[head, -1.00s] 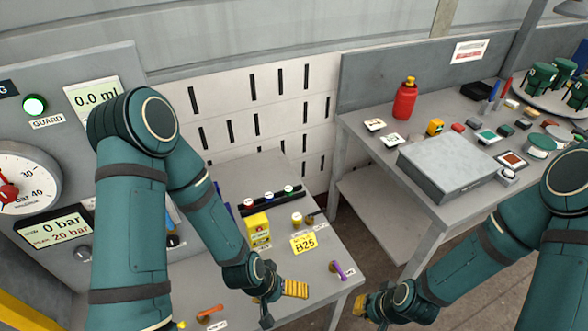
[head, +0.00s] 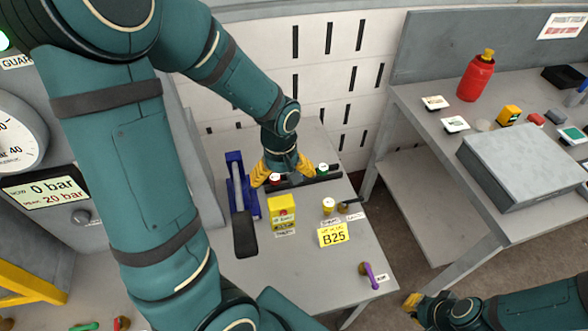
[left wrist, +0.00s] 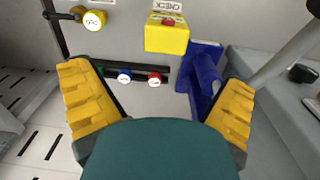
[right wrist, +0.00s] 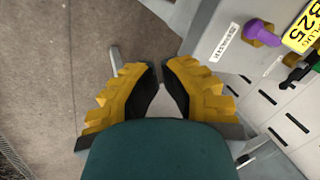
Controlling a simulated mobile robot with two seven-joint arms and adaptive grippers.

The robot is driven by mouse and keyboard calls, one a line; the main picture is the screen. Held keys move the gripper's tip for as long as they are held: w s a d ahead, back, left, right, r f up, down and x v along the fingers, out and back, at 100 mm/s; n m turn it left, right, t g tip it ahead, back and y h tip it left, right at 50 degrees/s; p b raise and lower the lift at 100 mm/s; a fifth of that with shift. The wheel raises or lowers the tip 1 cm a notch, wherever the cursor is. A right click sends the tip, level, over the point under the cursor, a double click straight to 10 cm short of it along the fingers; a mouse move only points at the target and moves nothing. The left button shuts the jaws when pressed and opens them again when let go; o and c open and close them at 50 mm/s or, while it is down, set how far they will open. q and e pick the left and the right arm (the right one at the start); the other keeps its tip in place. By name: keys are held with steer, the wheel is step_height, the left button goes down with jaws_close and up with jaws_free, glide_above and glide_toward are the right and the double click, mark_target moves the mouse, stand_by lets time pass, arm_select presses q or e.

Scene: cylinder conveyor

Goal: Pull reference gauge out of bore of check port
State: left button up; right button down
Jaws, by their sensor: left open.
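A yellow block with a red spot on top (head: 282,208) stands on the bench by a small label; in the left wrist view it (left wrist: 167,36) sits beside a label reading CHECK. I take it for the reference gauge at the check port; the bore is hidden. My left gripper (head: 282,177) is open and empty, behind the block, over a dark rack (head: 322,177) with coloured caps.
A blue fixture (head: 237,190) stands left of the block. A round yellow knob (head: 328,205), a yellow B25 sign (head: 333,235) and a purple handle (head: 372,275) are to the right. A second bench holds a grey box (head: 525,160) and a red bottle (head: 476,76).

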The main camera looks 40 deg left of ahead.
mark_target(281, 201)
arm_select(q)
steer(key=shift+n, duration=0.3)
steer(key=f+b, duration=0.1)
steer(key=f, duration=0.3)
steer(key=f+b, duration=0.1)
steer(key=f, duration=0.3)
steer(key=a+f+b, duration=0.1)
steer(key=f, duration=0.4)
steer(key=shift+s, duration=0.1)
steer(key=c, duration=1.2)
